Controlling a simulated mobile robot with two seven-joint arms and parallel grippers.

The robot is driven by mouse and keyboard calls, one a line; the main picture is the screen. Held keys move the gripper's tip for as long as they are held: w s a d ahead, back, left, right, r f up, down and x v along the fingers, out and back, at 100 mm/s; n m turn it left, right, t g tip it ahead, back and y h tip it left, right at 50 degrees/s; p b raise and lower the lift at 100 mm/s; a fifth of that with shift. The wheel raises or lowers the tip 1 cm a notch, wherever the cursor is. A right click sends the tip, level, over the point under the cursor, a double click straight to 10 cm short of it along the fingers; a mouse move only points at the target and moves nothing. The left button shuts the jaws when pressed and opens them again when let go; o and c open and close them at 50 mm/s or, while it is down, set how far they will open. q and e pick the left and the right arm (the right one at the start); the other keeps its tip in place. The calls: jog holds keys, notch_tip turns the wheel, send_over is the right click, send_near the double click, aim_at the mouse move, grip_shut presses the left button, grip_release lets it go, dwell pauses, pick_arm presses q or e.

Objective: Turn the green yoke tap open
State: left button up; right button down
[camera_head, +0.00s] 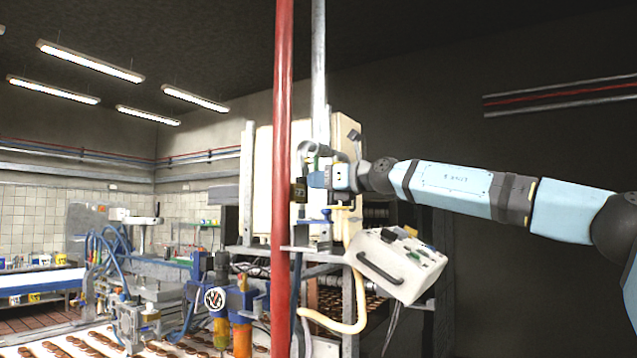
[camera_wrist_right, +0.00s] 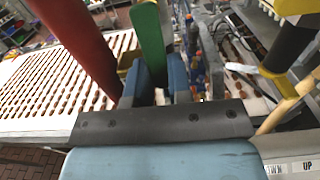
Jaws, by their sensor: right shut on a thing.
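The green yoke tap's flat green handle (camera_wrist_right: 147,38) shows in the right wrist view, standing up from between the blue fingers of my right gripper (camera_wrist_right: 162,78). The gripper is shut on this handle. The tap's body is hidden below the fingers and handle. In the head view my right gripper (camera_head: 318,180) reaches in from the right, just beside the tall red pipe. My left gripper is not in view.
The red pipe (camera_head: 283,120) stands close to my right gripper; it also shows in the wrist view (camera_wrist_right: 80,40). A white control box (camera_head: 398,268) hangs below my right arm. A conveyor of brown biscuits (camera_wrist_right: 60,75) runs below. A grey pipe (camera_head: 319,70) rises behind.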

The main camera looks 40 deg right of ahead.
dwell(0.5)
jog(key=c, duration=1)
grip_release()
jog(key=shift+c, duration=0.2)
jog(key=b+v, duration=0.2)
jog(key=v, duration=1.2)
jog(key=shift+b, duration=0.4)
jog(key=shift+w, duration=0.15)
